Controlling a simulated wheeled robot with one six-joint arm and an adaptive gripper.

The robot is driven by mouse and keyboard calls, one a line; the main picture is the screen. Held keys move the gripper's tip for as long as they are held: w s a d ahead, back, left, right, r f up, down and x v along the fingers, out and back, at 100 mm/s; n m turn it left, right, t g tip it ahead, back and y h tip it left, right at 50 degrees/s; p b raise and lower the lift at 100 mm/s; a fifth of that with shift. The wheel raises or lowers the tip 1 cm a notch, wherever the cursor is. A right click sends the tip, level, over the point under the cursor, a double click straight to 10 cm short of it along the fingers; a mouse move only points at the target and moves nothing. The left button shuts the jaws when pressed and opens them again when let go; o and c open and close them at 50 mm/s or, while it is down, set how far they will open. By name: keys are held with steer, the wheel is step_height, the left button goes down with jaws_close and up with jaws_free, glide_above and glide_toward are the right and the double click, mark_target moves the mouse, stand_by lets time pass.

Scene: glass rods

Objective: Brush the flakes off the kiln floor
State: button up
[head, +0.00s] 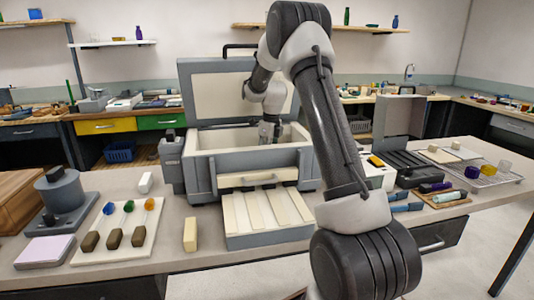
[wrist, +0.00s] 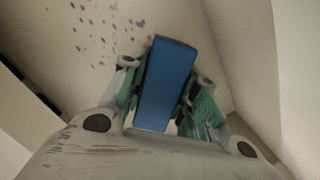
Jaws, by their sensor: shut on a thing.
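The kiln (head: 203,181) is a grey box with a pale lining, and its lid stands open. My gripper (head: 267,133) reaches down inside it, with its tips low behind the front wall. In the wrist view my gripper (wrist: 167,74) is shut on a blue brush (wrist: 166,88), of which only a flat blue block shows. Its bristles are hidden, so I cannot tell whether they touch the floor. Dark flakes (wrist: 101,28) lie scattered on the pale kiln floor (wrist: 190,22), up and left of the brush. The head view does not show the flakes.
Kiln walls rise close on both sides of my gripper. In front of the kiln stands a grey tray with pale strips (head: 268,238). Left are a board with coloured glass pieces (head: 86,257) and a pale block (head: 190,234). A metal tray (head: 508,180) is far right.

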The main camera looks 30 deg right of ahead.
steer(key=shift+f, duration=0.25)
